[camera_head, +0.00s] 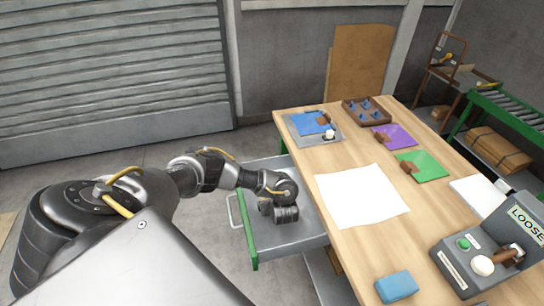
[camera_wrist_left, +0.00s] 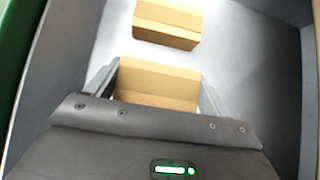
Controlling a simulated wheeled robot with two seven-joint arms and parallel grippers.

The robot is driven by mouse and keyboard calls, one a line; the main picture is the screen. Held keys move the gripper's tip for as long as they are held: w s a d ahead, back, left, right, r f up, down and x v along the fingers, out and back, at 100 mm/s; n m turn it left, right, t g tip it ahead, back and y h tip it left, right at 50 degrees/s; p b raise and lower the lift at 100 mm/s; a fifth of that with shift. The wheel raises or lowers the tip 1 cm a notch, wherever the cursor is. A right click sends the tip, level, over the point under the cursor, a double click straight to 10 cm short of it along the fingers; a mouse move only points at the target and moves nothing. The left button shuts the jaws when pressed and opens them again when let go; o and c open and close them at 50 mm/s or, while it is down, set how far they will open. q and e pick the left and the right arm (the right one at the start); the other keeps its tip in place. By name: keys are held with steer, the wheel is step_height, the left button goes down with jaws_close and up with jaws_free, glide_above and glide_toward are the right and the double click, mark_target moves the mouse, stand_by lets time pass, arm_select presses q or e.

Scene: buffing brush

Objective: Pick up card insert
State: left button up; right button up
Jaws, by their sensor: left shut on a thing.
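In the left wrist view, a tan cardboard piece, a card insert (camera_wrist_left: 158,88), sits between the two fingers of my left gripper (camera_wrist_left: 158,76). The fingers are shut on its sides. A second tan card insert (camera_wrist_left: 166,26) lies a little beyond it on the pale drawer floor, apart from the gripper. In the head view, my left gripper (camera_head: 285,214) reaches down into the open grey drawer (camera_head: 290,242) at the table's left side. The gripper and arm hide the inserts there. My right gripper is not in view.
Drawer walls stand close around the gripper. The wooden table (camera_head: 300,151) beside it holds a white sheet (camera_head: 360,195), a blue block (camera_head: 396,286), coloured folders, a dark tray (camera_head: 367,111) and a grey control box (camera_head: 480,260). The drawer's far floor is clear.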

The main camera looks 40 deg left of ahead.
arm_select(q)
steer(key=s+f+p+v, duration=0.1)
steer(key=s+p+v, duration=0.1)
steer(key=p+v, duration=1.2)
steer(key=v, duration=0.4)
steer(key=shift+s+a, duration=0.15)
